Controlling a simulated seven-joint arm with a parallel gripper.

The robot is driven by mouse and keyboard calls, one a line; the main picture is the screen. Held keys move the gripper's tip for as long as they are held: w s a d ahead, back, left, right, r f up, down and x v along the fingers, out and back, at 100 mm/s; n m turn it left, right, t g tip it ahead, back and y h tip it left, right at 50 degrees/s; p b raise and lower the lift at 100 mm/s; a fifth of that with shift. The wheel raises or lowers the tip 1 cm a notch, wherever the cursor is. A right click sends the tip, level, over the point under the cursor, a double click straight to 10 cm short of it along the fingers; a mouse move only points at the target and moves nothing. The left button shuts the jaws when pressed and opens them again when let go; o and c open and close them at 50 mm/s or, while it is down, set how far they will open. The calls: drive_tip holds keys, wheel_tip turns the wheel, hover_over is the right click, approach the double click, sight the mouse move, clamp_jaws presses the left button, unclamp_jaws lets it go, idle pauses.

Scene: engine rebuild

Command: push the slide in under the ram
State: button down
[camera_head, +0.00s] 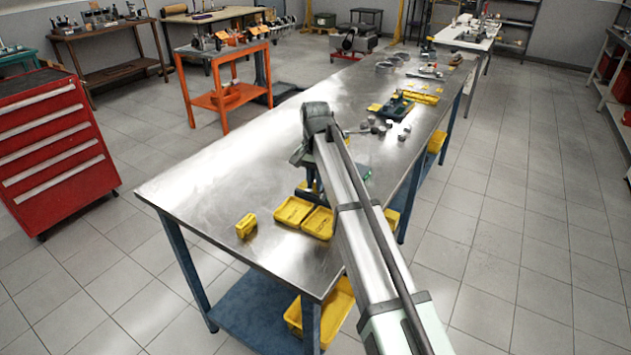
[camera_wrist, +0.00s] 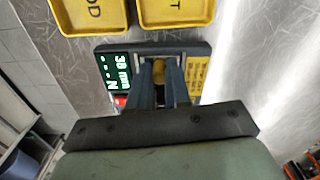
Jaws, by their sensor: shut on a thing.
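My gripper (camera_wrist: 161,80) points down over a small press-like device, with its two blue-grey fingers close together. A yellow piece (camera_wrist: 158,69) shows between the fingers, and they are shut on it; I take it for part of the slide. The device has a dark frame (camera_wrist: 140,48), a green lit display (camera_wrist: 117,82) on the left and a yellow label plate (camera_wrist: 198,75) on the right. The fingers and palm hide most of the slide, and I cannot make out the ram. In the head view my arm covers most of the device.
Two yellow trays (camera_head: 293,211) (camera_head: 318,223) lie on the steel bench (camera_head: 210,180) beside the device. A yellow block (camera_head: 246,225) stands left of them. A small red part (camera_wrist: 121,101) shows under the display. Several metal parts (camera_head: 378,126) lie farther back. The bench's left side is clear.

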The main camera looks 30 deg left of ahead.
drive_tip(key=w, duration=0.4)
drive_tip(key=shift+w, duration=0.4)
drive_tip(key=c, duration=1.1)
unclamp_jaws()
wheel_tip(320, 180, up, 14)
drive_tip(key=shift+f, duration=0.1)
